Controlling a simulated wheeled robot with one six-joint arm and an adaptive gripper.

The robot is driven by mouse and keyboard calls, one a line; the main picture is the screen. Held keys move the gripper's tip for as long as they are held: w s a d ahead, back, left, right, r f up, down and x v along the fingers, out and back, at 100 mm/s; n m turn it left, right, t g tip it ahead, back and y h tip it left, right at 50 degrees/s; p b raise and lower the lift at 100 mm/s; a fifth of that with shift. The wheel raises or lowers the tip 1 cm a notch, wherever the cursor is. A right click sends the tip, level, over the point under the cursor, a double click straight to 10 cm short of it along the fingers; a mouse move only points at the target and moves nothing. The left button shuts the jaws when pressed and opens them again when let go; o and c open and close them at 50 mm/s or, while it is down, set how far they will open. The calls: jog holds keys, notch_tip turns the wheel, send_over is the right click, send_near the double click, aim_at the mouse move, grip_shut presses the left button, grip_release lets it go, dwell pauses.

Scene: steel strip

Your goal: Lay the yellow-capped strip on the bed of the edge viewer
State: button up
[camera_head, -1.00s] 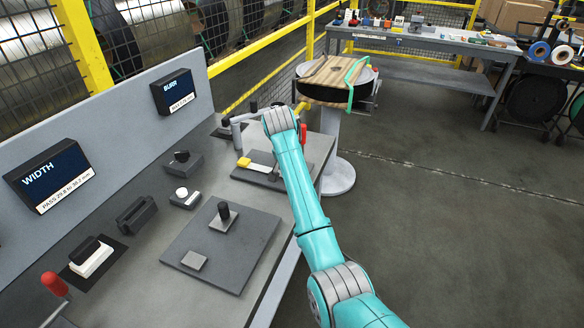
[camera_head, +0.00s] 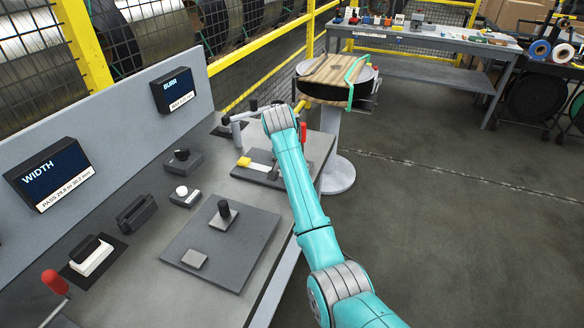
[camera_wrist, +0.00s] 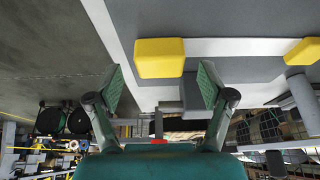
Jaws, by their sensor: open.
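The yellow cap (camera_head: 244,162) and the pale strip (camera_head: 261,168) beside it lie on a dark plate at the far end of the bench, left of my forearm. In the wrist view a yellow block (camera_wrist: 160,57) sits just ahead of my open, empty gripper (camera_wrist: 160,87), between the lines of its fingers and apart from them. A second yellow block (camera_wrist: 303,50) is at right, with a pale band between the two. My gripper is hidden behind my arm in the head view. The edge viewer cannot be told for sure; a BURR display (camera_head: 175,90) hangs on the back panel.
A grey plate with a black-knobbed post (camera_head: 222,216) lies mid-bench. A grey lever (camera_head: 243,117) and a red handle (camera_head: 303,140) stand close to my wrist. A WIDTH display (camera_head: 48,175) is at left. A round wooden-topped stand (camera_head: 330,75) is beyond the bench end.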

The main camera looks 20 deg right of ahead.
jog(key=v, duration=1.1)
jog(key=shift+r, duration=0.2)
jog(key=shift+s+a, duration=0.1)
